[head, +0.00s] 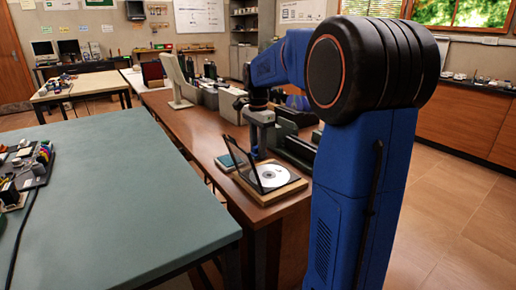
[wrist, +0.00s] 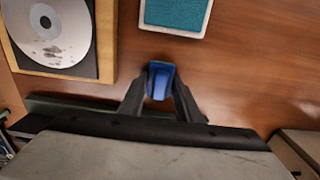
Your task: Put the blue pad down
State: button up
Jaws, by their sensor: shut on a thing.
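My gripper (wrist: 160,88) is shut on a small blue pad (wrist: 160,76), which shows between the fingertips in the wrist view. The pad is over the brown wooden table (wrist: 245,75); I cannot tell whether it touches the wood. In the head view my arm reaches down to the table behind the open disc case, and the fingertips and pad are hard to make out there.
A teal square with a pale rim (wrist: 176,12) lies just beyond the pad. A silver disc (wrist: 52,28) in a case on a wooden base (head: 281,188) is at left. Bare wood lies right of the pad. Dark equipment (head: 297,147) stands behind.

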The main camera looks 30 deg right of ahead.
jog(key=shift+f, duration=0.35)
jog(key=shift+s+f, duration=0.1)
jog(key=o, duration=1.1)
jog(key=shift+f, duration=0.2)
jog(key=shift+r, duration=0.1)
notch_tip(320, 180, up, 13)
jog(key=shift+r, duration=0.2)
